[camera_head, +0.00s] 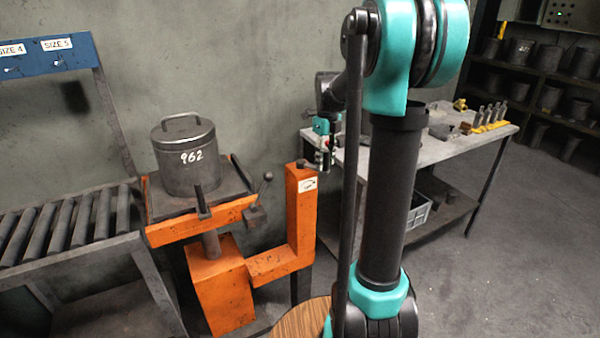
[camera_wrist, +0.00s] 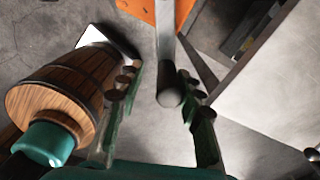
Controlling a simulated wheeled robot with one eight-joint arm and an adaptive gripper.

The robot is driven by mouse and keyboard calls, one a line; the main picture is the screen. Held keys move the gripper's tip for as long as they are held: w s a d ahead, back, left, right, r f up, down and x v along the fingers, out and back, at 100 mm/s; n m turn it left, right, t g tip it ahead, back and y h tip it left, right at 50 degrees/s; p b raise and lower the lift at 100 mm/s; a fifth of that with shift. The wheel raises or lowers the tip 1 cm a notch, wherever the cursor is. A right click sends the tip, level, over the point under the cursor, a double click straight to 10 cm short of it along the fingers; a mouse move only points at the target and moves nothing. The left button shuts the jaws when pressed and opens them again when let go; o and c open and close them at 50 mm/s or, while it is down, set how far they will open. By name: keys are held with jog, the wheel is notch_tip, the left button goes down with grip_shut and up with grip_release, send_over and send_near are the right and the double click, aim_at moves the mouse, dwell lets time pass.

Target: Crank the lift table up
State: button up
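The orange lift table (camera_head: 200,228) stands near the wall, with a lidded grey steel pot (camera_head: 186,168) marked 962 on its platform. An orange post (camera_head: 301,215) rises at its right, and it also shows at the top of the wrist view (camera_wrist: 150,10). A grey crank handle (camera_wrist: 168,92) projects from the post toward the wrist camera. My gripper (camera_head: 324,150) is beside the post's top. In the wrist view my gripper (camera_wrist: 157,78) is open, with the handle between its fingers and gaps visible on both sides. Contact with the handle is not visible.
A roller conveyor (camera_head: 70,220) adjoins the lift table on the left. A ball-ended lever (camera_head: 262,186) sits between platform and post. A workbench (camera_head: 455,150) with small tools stands close to my gripper on the right. Shelves (camera_head: 545,85) hold pots behind. Floor at right is clear.

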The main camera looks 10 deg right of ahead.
jog(key=shift+o, duration=0.2)
jog(key=shift+r, duration=0.35)
jog(key=shift+w+d+r, duration=0.1)
jog(key=shift+r, duration=3.55)
